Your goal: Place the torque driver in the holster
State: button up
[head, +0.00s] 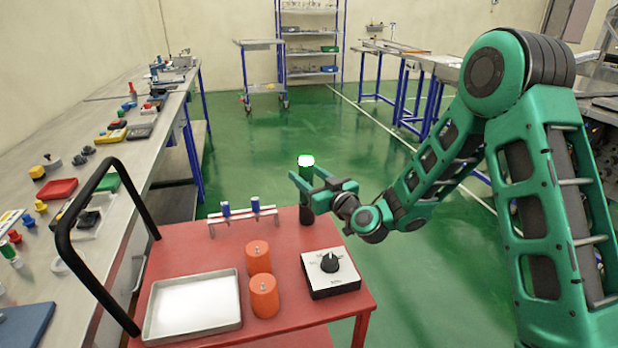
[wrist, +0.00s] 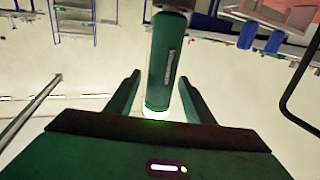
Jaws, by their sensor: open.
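The torque driver (head: 306,171), a dark green cylinder with a glowing white cap, stands upright at the back right of the red cart. Its lower part meets a dark upright cylinder (head: 306,213), which looks like the holster; how deep the driver sits in it I cannot tell. My gripper (head: 309,178) is open, with its fingers on either side of the driver. In the wrist view the driver (wrist: 165,65) shows between my gripper's two spread fingers (wrist: 160,80), with its glowing end nearest the palm. Finger contact is not clear.
The red cart (head: 205,245) also carries a small rack (head: 243,215) with two blue-topped items, two orange cylinders (head: 259,257), a white dial box (head: 331,272) and a metal tray (head: 195,304). A black handle (head: 85,271) rises at left. A cluttered bench (head: 110,165) stands beyond it.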

jog(key=shift+r, duration=0.1)
jog(key=v, duration=1.1)
jog(key=shift+s+d, duration=0.25)
jog(key=shift+d, duration=0.1)
jog(key=shift+r, duration=0.15)
dwell(0.4)
